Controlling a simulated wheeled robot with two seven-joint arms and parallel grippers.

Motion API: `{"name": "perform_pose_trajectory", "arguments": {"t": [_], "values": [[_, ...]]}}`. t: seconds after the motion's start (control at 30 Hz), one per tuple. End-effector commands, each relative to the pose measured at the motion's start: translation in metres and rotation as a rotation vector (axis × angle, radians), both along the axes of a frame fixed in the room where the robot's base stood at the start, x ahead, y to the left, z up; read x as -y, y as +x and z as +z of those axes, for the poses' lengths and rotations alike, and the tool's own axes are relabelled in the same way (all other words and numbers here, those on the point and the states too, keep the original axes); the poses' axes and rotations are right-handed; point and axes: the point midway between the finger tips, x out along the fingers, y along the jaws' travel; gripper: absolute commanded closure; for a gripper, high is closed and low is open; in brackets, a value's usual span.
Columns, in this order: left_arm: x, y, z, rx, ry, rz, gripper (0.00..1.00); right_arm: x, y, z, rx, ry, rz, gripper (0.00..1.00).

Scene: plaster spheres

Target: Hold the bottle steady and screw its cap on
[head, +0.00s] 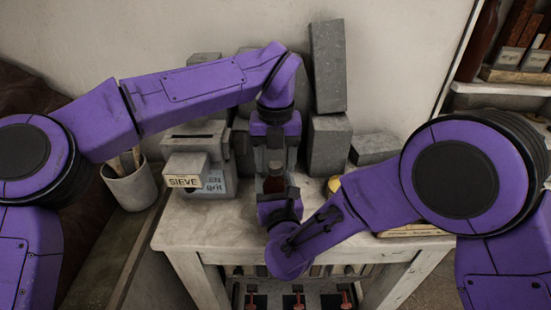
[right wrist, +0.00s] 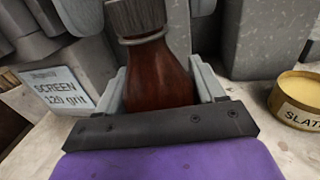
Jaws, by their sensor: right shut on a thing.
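The bottle (right wrist: 158,78) is reddish-brown and glassy; it also shows in the head view (head: 274,184). My right gripper (right wrist: 160,88) is shut on its body, one pale finger on each side; in the head view the right gripper (head: 278,197) is low at the bottle. A dark grey ribbed cap (right wrist: 136,15) is at the bottle's neck, its top cut off by the picture edge. I cannot tell how far it is seated. My left gripper (head: 275,160) points down from above, its fingers on either side of the cap. A gap shows beside the cap, so it looks open.
A grey box labelled SIEVE (head: 185,170) stands left of the grippers on the pale table (head: 215,237). Grey blocks (head: 328,145) stand behind and to the right. A yellow-topped tin (right wrist: 300,97) is at the right. A cup (head: 132,186) stands farther left.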

Motion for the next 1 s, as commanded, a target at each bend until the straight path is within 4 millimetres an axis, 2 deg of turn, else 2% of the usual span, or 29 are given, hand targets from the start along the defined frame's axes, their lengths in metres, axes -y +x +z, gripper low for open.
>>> {"name": "perform_pose_trajectory", "arguments": {"t": [0.27, 0.37, 0.8, 1.0], "values": [[0.000, 0.000, 0.001, 0.000, 0.000, 0.000, 0.39, 0.000, 0.000, -0.001, -0.002, 0.000, 0.000, 1.00], [0.000, 0.000, 0.008, 0.002, 0.000, 0.001, 0.39, 0.000, 0.000, -0.001, -0.002, 0.000, 0.000, 1.00], [0.001, -0.001, 0.101, 0.005, 0.000, 0.002, 0.39, 0.000, 0.000, -0.001, -0.002, 0.000, 0.000, 1.00], [0.001, -0.001, 0.119, 0.002, 0.000, 0.000, 0.39, 0.000, 0.000, -0.001, -0.002, -0.001, 0.000, 1.00]]}}
